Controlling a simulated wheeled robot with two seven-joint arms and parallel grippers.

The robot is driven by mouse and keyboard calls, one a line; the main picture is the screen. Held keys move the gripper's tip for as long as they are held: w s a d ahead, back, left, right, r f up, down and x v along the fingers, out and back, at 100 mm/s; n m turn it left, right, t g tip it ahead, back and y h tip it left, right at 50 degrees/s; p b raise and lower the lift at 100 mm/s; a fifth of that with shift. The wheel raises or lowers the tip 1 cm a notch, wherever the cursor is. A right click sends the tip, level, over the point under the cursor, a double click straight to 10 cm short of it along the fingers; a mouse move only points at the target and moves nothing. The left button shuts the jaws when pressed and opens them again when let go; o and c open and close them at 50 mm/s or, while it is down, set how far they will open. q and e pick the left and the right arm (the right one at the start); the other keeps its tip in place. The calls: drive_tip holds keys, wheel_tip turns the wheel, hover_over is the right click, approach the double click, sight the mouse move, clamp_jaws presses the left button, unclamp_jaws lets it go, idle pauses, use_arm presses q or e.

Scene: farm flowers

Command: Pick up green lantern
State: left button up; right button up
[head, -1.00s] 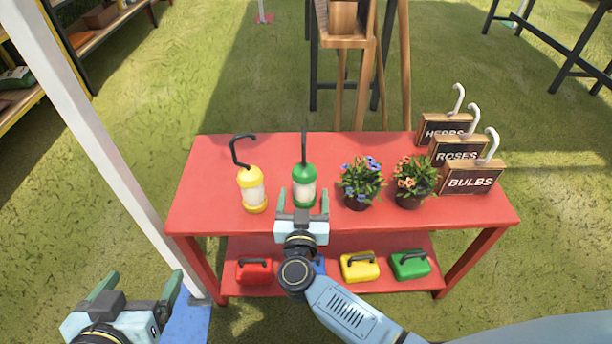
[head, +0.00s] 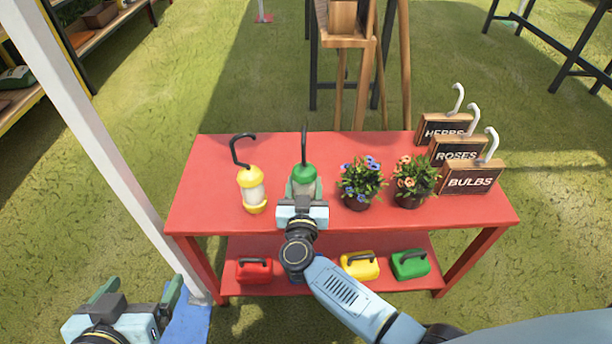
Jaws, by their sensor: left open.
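The green lantern (head: 304,173) stands upright on the red table, with a green cap, a pale body and a dark hook on top. My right gripper (head: 304,190) is at the lantern's near side, with its fingers at either side of the pale body. The gripper hides the lantern's lower part, and I cannot tell whether the fingers press on it. My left gripper (head: 138,288) is open and empty at the lower left, in front of the table and away from the lantern.
On the red table (head: 215,215), a yellow lantern (head: 252,190) stands left of the green one. Two potted flowers, purple (head: 360,182) and orange (head: 412,182), stand to the right, then hooked signs (head: 470,180). A white post (head: 105,150) rises at left. Coloured boxes sit on the lower shelf.

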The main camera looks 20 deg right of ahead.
sight(304, 187)
drive_tip(key=shift+c, duration=0.8)
drive_tip(key=shift+r+p, duration=1.55)
drive_tip(key=shift+p, duration=0.55)
